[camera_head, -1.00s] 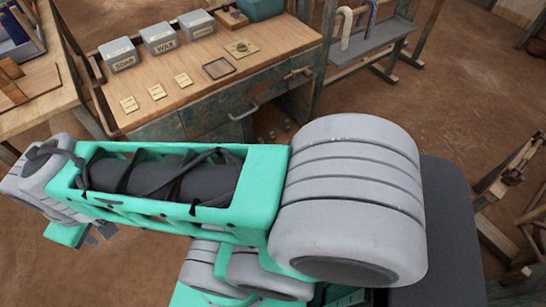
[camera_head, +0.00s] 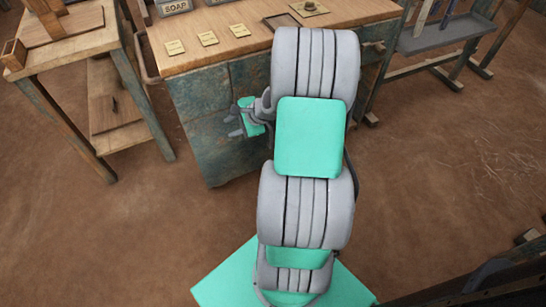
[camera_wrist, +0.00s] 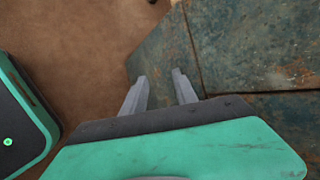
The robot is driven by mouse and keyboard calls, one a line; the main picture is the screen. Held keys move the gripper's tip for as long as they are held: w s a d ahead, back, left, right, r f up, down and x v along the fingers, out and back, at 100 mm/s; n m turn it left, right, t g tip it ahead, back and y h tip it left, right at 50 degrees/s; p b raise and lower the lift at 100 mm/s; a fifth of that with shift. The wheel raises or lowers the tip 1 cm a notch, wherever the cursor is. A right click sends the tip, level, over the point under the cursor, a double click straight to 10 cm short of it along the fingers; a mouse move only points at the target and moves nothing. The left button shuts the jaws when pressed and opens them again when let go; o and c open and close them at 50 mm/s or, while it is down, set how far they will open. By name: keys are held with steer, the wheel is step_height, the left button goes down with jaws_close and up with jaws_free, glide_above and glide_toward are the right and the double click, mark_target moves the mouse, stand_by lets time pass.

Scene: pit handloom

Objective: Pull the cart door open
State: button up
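The cart (camera_head: 240,70) has a wooden top and worn blue-green panels, and stands at the upper middle of the head view. Its panel front (camera_head: 213,150) shows left of my arm; my arm hides much of the right side. In the wrist view, blue-green panels (camera_wrist: 245,45) with dark seams fill the upper right; I cannot tell which one is the door. No handle shows there. My gripper (camera_head: 234,122) is in front of the panels. In the wrist view its two fingers (camera_wrist: 158,84) are apart with nothing between them.
A wooden table (camera_head: 75,52) stands left of the cart, with a lower shelf (camera_head: 112,125). A grey-topped bench (camera_head: 435,38) stands at the upper right. Several tan cards (camera_head: 208,38) and a grey SOAP box (camera_head: 174,7) are on the cart top. Brown floor (camera_head: 430,180) is open at right.

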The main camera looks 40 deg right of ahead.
steer(key=s+d+f+m+t+h+b, duration=0.2)
steer(key=s+d+f+m+t+b, duration=0.15)
steer(key=d+f+m, duration=0.55)
steer(key=s+d+f+m+t+h+b, duration=0.2)
steer(key=d+f+m+b, duration=0.3)
steer(key=d+f+m, duration=0.45)
steer(key=shift+n, duration=0.95)
steer(key=w+f, duration=0.1)
steer(key=w, duration=0.1)
steer(key=w+f+b, duration=0.1)
steer(key=w, duration=0.1)
steer(key=w+a+f+b, duration=0.1)
steer(key=w, duration=0.1)
steer(key=shift+w+f, duration=0.15)
steer(key=shift+f, duration=0.25)
steer(key=shift+w, duration=0.25)
steer(key=shift+r, duration=0.1)
steer(key=shift+c, duration=0.2)
jaws_close()
